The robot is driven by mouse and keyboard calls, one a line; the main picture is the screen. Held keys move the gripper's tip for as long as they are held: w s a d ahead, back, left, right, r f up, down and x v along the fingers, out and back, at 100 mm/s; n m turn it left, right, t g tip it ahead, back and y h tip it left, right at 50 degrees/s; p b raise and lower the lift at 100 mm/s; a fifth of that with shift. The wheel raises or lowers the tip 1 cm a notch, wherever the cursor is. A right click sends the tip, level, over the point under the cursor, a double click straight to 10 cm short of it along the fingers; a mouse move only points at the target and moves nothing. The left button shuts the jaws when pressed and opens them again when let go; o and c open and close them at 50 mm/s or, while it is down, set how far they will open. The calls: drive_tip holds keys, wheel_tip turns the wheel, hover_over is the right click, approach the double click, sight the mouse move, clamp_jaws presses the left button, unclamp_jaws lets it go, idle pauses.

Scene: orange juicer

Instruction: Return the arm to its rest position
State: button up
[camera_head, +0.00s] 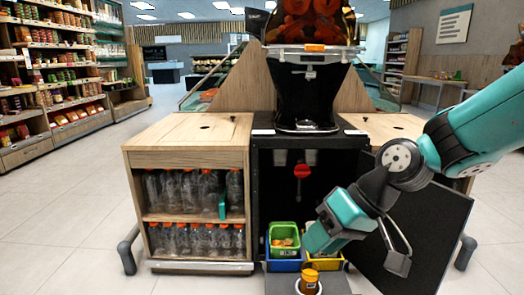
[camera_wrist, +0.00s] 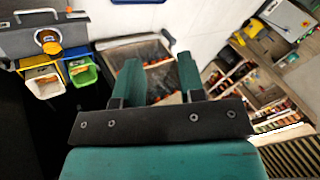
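My gripper (camera_wrist: 160,75) shows in the wrist view with two teal fingers apart and nothing seen between them. In the head view my arm reaches in from the right, bent down in front of the open juicer cabinet (camera_head: 345,150). Its teal end (camera_head: 318,240) is above the yellow bin (camera_head: 325,262); the fingertips are not clear there. The juicer (camera_head: 305,90) stands on the cabinet with oranges in its top.
A cup (camera_head: 309,280) with orange content stands on a grey tray (camera_head: 282,284) below my arm. Green (camera_head: 284,230) and blue bins (camera_head: 285,265) sit beside the yellow one. The open black door (camera_head: 440,225) is at right. Bottles (camera_head: 195,240) fill the left shelves.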

drive_tip(key=s+d+r+n+h, duration=0.1)
drive_tip(key=s+d+r+h, duration=0.1)
drive_tip(key=s, duration=0.6)
drive_tip(key=s+d+r+n+h, duration=0.1)
drive_tip(key=s+d+r, duration=0.2)
drive_tip(key=s, duration=0.6)
wheel_tip(320, 180, up, 30)
drive_tip(key=p, duration=3.1)
drive_tip(key=shift+w+a+g, duration=0.15)
drive_tip(key=shift+w+g, duration=0.15)
drive_tip(key=shift+w, duration=0.05)
